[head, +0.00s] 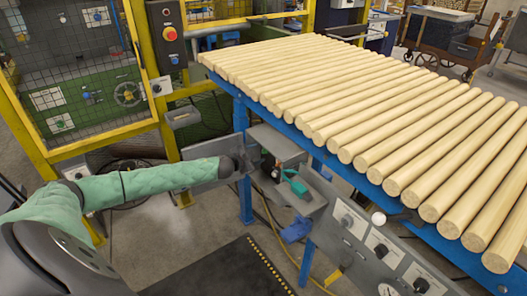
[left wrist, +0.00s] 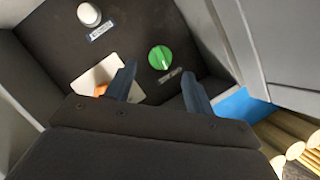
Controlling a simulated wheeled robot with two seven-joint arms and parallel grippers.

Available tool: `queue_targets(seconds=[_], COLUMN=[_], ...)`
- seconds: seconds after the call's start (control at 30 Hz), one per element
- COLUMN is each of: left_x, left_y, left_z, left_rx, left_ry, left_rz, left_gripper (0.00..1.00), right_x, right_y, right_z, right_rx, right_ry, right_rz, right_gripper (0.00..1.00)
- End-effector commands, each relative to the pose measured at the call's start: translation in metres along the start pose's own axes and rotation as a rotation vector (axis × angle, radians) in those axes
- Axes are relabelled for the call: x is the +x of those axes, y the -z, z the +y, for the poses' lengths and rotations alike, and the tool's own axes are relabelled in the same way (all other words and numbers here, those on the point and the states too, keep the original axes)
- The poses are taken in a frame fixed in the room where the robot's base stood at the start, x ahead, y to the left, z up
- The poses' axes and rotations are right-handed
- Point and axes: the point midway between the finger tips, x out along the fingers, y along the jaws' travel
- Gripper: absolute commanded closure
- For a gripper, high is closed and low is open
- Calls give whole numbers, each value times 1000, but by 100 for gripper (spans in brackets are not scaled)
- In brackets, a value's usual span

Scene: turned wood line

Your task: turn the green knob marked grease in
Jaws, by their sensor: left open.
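The green knob (left wrist: 160,57) sits on a dark panel (left wrist: 150,20) in the left wrist view. It is round, with a white line across its face and a small label just below it, too blurred to read. My left gripper (left wrist: 158,70) is open, its two dark fingers pointing at the panel on either side of the knob's lower part in this view. I cannot tell whether they touch it. In the head view my left arm reaches in from the left in a green sleeve, and I cannot make out the green knob there. My right gripper is not in view.
A white knob (left wrist: 88,14) with a blue label and a pale plate (left wrist: 95,78) with an orange part share the panel. In the head view, wooden rods (head: 350,100) lie on a blue-framed table, with a grey knob panel (head: 365,240) below and a yellow fence (head: 145,70) behind.

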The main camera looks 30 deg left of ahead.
Motion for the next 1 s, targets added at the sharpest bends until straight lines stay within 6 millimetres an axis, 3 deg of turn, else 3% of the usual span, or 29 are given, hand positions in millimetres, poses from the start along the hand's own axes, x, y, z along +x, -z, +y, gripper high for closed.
queue_targets(seconds=[0.4, 0.83, 0.87, 1.0], left_x=[40, 46, 46, 46], left_y=[1, 0, 0, 0], left_z=[-1, 0, 0, 0], left_rx=[0, 0, 0, 0], left_ry=[1, -1, -1, -1], left_rz=[1, 1, 1, 1], left_gripper=[46, 46, 48, 76], right_x=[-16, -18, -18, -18], right_y=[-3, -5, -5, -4], right_z=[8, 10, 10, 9], right_rx=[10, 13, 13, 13], right_ry=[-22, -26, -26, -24], right_rz=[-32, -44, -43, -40], right_gripper=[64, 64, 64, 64])
